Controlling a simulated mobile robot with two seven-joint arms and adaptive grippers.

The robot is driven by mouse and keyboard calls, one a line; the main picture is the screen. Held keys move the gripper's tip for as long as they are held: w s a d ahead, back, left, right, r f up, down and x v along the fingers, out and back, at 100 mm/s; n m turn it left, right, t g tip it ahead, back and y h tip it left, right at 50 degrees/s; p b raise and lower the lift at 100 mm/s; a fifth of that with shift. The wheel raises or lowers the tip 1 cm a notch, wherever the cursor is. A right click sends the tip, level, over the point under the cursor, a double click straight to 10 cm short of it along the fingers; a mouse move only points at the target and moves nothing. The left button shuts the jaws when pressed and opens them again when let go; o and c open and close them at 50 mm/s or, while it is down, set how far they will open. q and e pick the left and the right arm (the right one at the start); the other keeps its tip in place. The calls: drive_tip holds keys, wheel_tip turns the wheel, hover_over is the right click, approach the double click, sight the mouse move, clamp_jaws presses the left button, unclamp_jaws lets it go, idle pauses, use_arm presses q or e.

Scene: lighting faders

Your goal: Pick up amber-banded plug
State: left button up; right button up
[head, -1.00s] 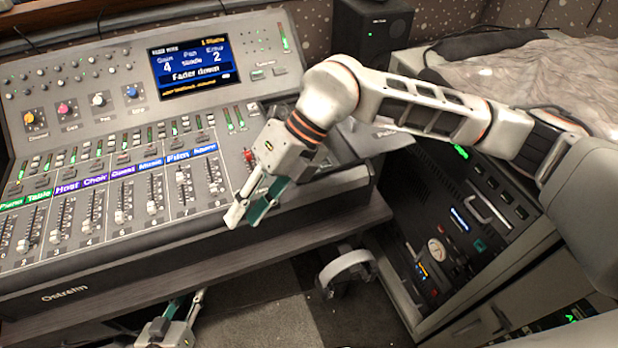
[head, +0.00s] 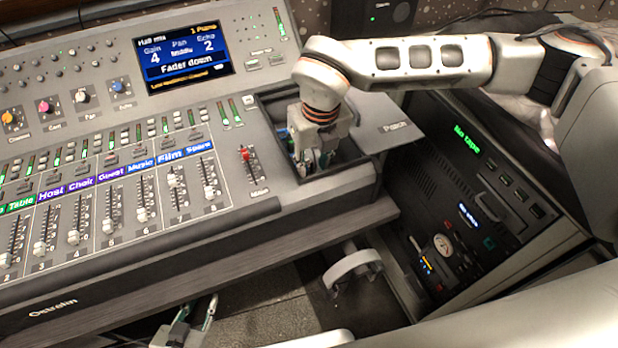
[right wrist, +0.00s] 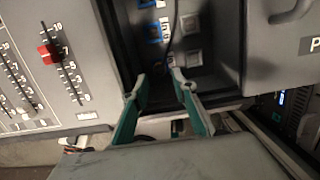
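My right gripper (head: 318,163) reaches down into the dark recess (head: 348,160) at the right end of the mixing desk. In the right wrist view its two green-backed fingers (right wrist: 160,84) are apart, pointing into the recess, with nothing visible between the tips. Beyond them are blue-framed sockets (right wrist: 150,33), light grey square pieces (right wrist: 192,56) and a thin dark cable. I cannot make out an amber band on anything; the plug is hidden or too small to tell. My left gripper (head: 199,307) hangs below the desk's front edge, fingers apart and empty.
The desk (head: 130,250) has several faders, with a red-capped one (head: 246,153) just left of the recess. The recess walls stand close around my right gripper. A rack (head: 470,210) with a "No tape" display stands to the right.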

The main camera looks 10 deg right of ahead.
sight(311, 173)
drive_tip(key=f, duration=0.2)
drive_tip(key=w+f, duration=0.1)
drive_tip(key=f, duration=0.2)
drive_tip(key=shift+a+f, duration=0.1)
clamp_jaws()
wheel_tip(311, 173, up, 23)
drive_tip(key=p, duration=0.2)
idle(1.0)
drive_tip(key=shift+w, duration=0.1)
